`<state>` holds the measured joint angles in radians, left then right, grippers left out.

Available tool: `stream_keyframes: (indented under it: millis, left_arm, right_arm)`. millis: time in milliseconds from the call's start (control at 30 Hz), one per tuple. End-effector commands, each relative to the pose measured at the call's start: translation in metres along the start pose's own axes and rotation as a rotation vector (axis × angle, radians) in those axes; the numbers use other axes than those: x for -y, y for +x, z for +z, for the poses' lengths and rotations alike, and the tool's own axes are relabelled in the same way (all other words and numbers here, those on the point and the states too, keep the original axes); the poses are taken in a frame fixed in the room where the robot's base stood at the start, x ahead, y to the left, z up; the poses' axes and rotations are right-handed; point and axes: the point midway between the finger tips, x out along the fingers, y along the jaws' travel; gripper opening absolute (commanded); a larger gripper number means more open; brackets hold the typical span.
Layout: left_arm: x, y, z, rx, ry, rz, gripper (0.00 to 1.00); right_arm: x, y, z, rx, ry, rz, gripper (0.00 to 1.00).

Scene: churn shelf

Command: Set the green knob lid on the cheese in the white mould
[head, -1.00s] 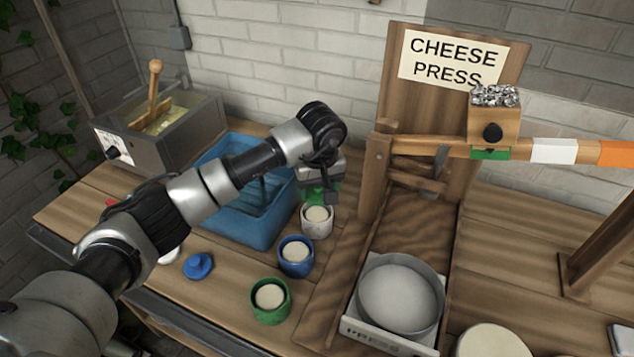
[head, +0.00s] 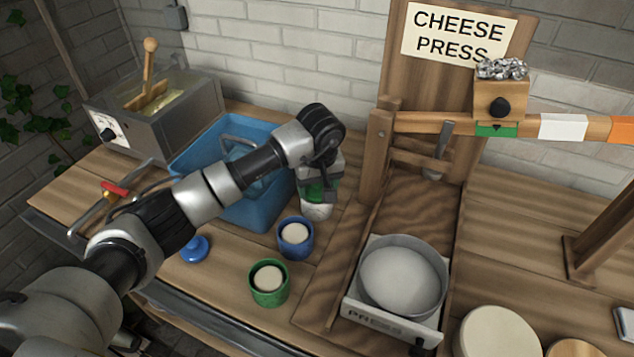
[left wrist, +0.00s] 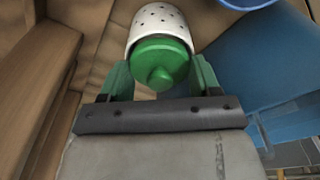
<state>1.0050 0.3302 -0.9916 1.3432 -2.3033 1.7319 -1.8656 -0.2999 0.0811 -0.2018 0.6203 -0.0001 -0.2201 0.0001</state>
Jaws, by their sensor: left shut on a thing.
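The green knob lid (left wrist: 161,60) is between the fingers of my left gripper (left wrist: 162,72), which is shut on it. Its knob faces the wrist camera. The lid lies over the mouth of the white mould (left wrist: 158,18), a pale cup with small holes, and hides the cheese inside. I cannot tell whether the lid touches the cheese. In the head view my left gripper (head: 318,187) is just above the white mould (head: 316,210), and a bit of green shows there. My right gripper is not in view.
A blue mould (head: 295,251) and a green mould (head: 255,292) hold cheeses in front. A blue lid (head: 195,249) lies to their left. A blue tub (head: 245,213) stands close left, and the wooden press post (head: 377,150) close right.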

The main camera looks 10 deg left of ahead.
Motion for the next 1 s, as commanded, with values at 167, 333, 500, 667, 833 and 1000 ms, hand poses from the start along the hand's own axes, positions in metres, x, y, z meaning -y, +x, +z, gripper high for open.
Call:
stream_keyframes:
  millis: [167,333,500,667,833,1000]
  left_arm:
    - [0.0000,-0.0002,0.0000,0.000,0.000,0.000,0.40]
    - [0.0000,-0.0002,-0.0001,0.000,0.000,0.000,0.40]
    - [0.0000,0.0007,0.0000,0.000,0.000,0.000,0.40]
    - [0.0000,0.0012,-0.0001,-0.001,0.000,0.000,0.40]
    - [0.0001,0.0013,0.0000,0.000,0.000,0.000,0.75]
    - [0.0001,0.0014,0.0001,0.000,0.000,0.000,0.92]
  right_arm:
    - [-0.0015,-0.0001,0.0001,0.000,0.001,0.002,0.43]
    - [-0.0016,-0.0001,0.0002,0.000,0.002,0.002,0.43]
    - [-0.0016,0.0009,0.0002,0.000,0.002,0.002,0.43]
    - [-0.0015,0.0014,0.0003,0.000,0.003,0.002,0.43]
    - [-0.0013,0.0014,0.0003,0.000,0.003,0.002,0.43]
    - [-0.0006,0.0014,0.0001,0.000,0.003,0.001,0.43]
